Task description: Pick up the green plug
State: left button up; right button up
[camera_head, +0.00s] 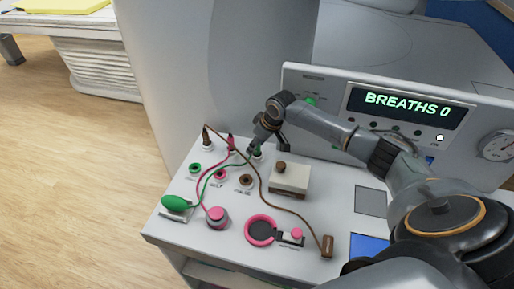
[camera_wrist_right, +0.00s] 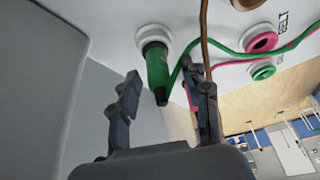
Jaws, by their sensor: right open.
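The green plug (camera_wrist_right: 157,66) stands in a white-rimmed socket (camera_wrist_right: 152,36) on the panel, its dark tip toward my gripper in the right wrist view. In the head view it is mostly hidden by my right gripper (camera_head: 262,140). That gripper is open, and in the right wrist view its two fingers (camera_wrist_right: 163,88) stand on either side of the plug's dark end, with gaps visible. A green cable (camera_head: 227,170) runs from the plug's area to a green bulb (camera_head: 176,203) at the panel's left front. My left gripper is not in view.
A pink plug (camera_head: 231,143) and a brown plug (camera_head: 207,137) stand to the left, with cables crossing the panel. Green (camera_head: 195,168), pink (camera_head: 218,175) and brown (camera_head: 246,181) ports lie in front. A box with a brown knob (camera_head: 290,181) stands right; a display console (camera_head: 330,110) rises behind.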

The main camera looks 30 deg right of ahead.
grip_shut()
jog(key=shift+r, duration=0.15)
